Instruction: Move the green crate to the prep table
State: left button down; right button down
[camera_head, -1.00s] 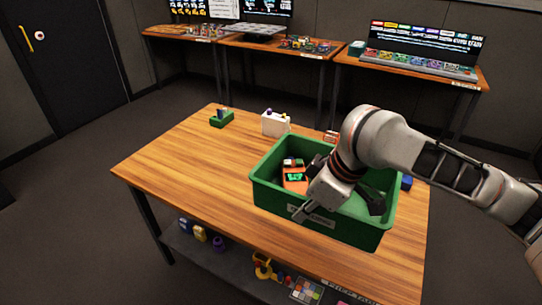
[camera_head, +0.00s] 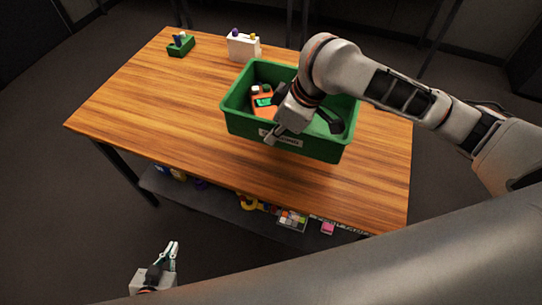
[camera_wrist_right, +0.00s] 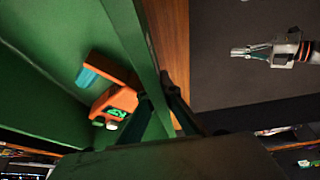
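The green crate (camera_head: 240,123) stands over the right part of a wooden table, upright; I cannot tell whether it is slightly raised. An orange item with a green face (camera_head: 263,104) lies inside it; it also shows in the right wrist view (camera_wrist_right: 114,102). My right gripper (camera_head: 277,130) is at the crate's near wall. In the right wrist view its dark fingers (camera_wrist_right: 165,98) straddle the wall's rim closely and appear shut on it. No prep table label is readable.
The wooden table (camera_head: 170,115) has free room on its left and front. A white box (camera_head: 243,48) and a small green box (camera_head: 181,45) stand at its back. A lower shelf (camera_head: 225,197) holds several small items. Dark floor (camera_head: 60,210) is clear at the left.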

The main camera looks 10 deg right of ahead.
notch_tip(320, 180, down, 13)
jog(key=shift+w+f, duration=0.1)
dwell(0.4)
jog(key=c, duration=2.3)
grip_release()
jog(key=shift+f, duration=0.1)
jog(key=v, duration=1.2)
